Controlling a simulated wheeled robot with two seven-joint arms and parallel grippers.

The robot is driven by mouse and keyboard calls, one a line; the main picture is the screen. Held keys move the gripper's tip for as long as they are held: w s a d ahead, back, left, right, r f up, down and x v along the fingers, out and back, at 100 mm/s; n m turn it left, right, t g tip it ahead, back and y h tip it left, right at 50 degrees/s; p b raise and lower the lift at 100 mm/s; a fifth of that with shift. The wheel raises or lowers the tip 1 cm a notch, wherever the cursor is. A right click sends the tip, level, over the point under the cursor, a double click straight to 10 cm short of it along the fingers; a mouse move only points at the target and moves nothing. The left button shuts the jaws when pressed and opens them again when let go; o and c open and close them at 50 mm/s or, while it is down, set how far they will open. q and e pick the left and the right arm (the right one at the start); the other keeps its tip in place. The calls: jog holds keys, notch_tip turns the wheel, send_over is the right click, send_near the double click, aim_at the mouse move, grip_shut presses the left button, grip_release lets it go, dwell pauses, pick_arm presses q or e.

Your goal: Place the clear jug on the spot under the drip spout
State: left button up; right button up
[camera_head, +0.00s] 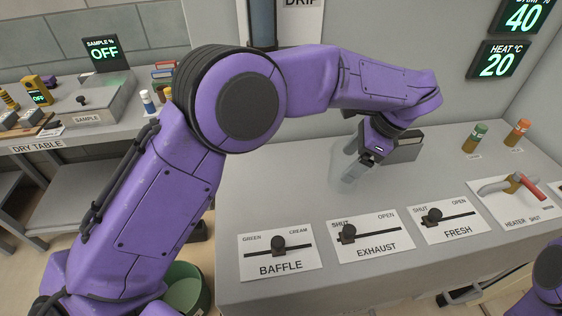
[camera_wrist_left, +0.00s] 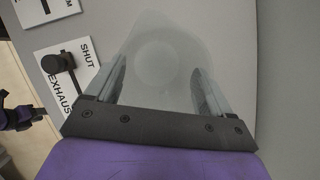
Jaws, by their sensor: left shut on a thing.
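The clear jug (camera_wrist_left: 160,60) is see-through and faint; in the left wrist view it fills the space between the two fingers. My left gripper (camera_head: 360,164) is shut on it, over the grey bench top (camera_head: 300,185) behind the EXHAUST panel. In the head view the jug (camera_head: 350,174) is barely visible by the fingertips. I cannot tell whether it touches the bench. A DRIP label (camera_head: 302,3) is at the top edge; the spout and the spot under it cannot be made out, and my left arm covers part of that area. My right arm (camera_head: 547,280) shows only partly at the lower right.
BAFFLE (camera_head: 282,268), EXHAUST (camera_head: 384,248) and FRESH (camera_head: 459,228) slider panels line the bench front. A heater panel with a red handle (camera_head: 528,188) is at right.

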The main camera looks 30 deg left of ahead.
aim_at(335, 155)
pick_arm(q)
jog(key=a, duration=0.1)
jog(key=s+a, duration=0.1)
jog(key=a+r+p, duration=0.1)
jog(key=shift+s+a, duration=0.3)
jog(key=shift+a, duration=0.05)
jog(key=a+p, duration=0.1)
jog(key=a, duration=0.3)
jog(key=s+a+f+p, duration=0.1)
jog(key=a+p, duration=0.1)
jog(key=a, duration=0.3)
jog(key=s+a+f+p, duration=0.1)
jog(key=a, duration=0.3)
jog(key=shift+s+a+f, duration=0.1)
jog(key=shift+s+a, duration=0.05)
jog(key=shift+a, duration=0.25)
jog(key=shift+f, duration=0.15)
jog(key=shift+d, duration=0.15)
pick_arm(e)
jog(key=r, duration=0.5)
jog(key=shift+s+r, duration=0.1)
jog(key=shift+s, duration=0.15)
